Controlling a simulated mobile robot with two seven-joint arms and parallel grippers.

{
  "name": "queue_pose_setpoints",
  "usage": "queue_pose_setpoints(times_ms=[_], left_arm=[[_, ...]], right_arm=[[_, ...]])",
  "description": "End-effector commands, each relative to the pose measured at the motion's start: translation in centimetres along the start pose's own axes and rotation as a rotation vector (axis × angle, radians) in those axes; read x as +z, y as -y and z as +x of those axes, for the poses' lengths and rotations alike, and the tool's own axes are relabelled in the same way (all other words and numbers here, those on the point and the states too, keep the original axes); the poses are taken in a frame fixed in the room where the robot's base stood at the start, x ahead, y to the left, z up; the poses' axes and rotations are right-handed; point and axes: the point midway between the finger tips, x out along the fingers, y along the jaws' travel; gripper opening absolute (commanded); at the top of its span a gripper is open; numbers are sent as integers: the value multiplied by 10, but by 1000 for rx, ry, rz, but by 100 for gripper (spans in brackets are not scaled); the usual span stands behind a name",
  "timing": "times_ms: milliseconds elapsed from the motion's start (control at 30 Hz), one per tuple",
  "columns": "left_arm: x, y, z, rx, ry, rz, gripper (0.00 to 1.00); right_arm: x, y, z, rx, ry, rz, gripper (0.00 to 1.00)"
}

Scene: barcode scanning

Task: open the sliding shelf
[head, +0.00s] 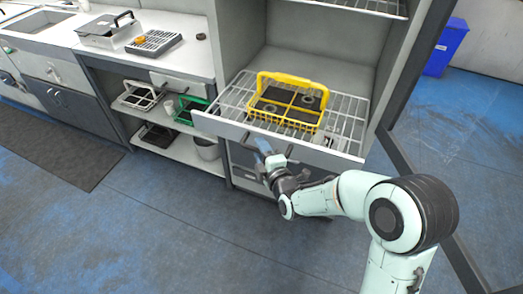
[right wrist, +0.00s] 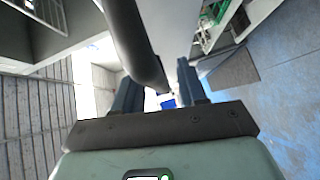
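The sliding shelf is a wire rack with a pale front panel (head: 215,125) and sticks out of the grey cabinet in the head view. A yellow basket (head: 290,101) stands on it. My right gripper (head: 265,148) is just below and in front of the panel. In the right wrist view, my right gripper (right wrist: 160,90) has its two dark fingers apart. A dark round bar (right wrist: 135,40), apparently the shelf's handle, comes down between them, with a gap to the right finger. Contact with the left finger is unclear. My left gripper is out of view.
A counter (head: 190,60) with a metal box (head: 105,32) and a grey rack (head: 154,43) is at the left. Under it are shelves with a green basket (head: 188,110). A blue bin (head: 445,47) stands at the far right. The floor in front is clear.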

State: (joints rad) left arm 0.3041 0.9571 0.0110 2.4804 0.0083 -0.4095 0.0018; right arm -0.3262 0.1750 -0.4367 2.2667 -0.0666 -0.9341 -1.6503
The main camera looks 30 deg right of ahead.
Motion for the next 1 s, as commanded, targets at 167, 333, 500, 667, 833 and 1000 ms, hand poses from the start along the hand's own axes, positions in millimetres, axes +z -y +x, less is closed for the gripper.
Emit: queue_pose_setpoints(times_ms=[167,333,500,667,833,1000], left_arm=[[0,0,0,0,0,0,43],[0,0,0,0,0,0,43],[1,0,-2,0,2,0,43],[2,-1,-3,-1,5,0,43],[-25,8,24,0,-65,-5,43],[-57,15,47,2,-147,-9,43]], right_arm=[[0,0,0,0,0,0,41],[0,0,-7,0,1,1,41],[0,-1,-37,0,1,4,41],[1,-1,-77,1,1,3,41],[4,3,-86,7,17,3,41],[5,4,-95,5,18,3,41]])
